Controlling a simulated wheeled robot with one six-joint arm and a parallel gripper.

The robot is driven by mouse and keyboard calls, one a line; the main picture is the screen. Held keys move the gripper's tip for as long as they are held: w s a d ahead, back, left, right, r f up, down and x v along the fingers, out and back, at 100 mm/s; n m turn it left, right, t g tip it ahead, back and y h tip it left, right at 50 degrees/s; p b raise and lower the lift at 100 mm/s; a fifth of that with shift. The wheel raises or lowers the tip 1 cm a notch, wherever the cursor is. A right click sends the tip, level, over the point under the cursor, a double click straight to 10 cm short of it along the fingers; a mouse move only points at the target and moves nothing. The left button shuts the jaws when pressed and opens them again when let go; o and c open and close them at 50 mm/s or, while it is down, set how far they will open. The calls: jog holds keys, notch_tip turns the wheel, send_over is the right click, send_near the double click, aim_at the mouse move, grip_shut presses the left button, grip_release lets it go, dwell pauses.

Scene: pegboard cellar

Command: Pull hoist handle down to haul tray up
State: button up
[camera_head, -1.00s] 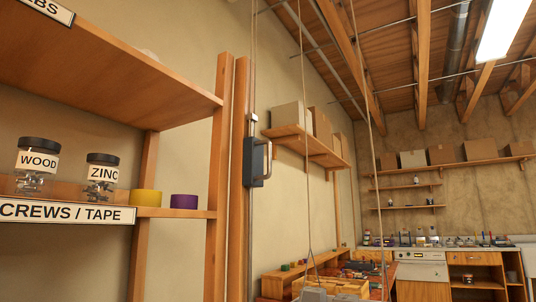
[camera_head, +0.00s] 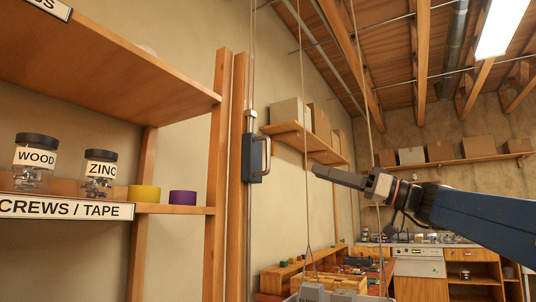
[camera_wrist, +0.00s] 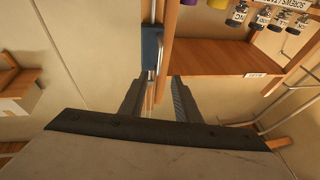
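The hoist handle is a pale metal D-shaped grip (camera_head: 267,155) on a blue block (camera_head: 251,158), mounted on a vertical metal rail beside a wooden post in the head view. The blue block also shows at the top middle of the wrist view (camera_wrist: 152,45). My gripper (camera_head: 316,171) reaches in from the right, apart from the handle and pointing toward it. In the wrist view its two dark fingers (camera_wrist: 157,92) are spread, with nothing held. The grey tray (camera_head: 312,293) hangs on cords at the bottom edge, mostly cut off.
At left, a wooden shelf (camera_head: 175,211) holds labelled jars, a yellow roll (camera_head: 145,195) and a purple roll (camera_head: 183,197). A shelf of boxes (camera_head: 315,146) is on the wall behind the handle. Thin cords hang near my arm. The space between gripper and handle looks clear.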

jog(key=r, duration=0.2)
notch_tip(320, 180, up, 6)
send_over(268, 167)
jog(key=shift+w+r+n+y, duration=0.1)
jog(key=shift+w+n+y, duration=0.2)
jog(key=shift+w, duration=0.05)
dwell(0.4)
grip_shut()
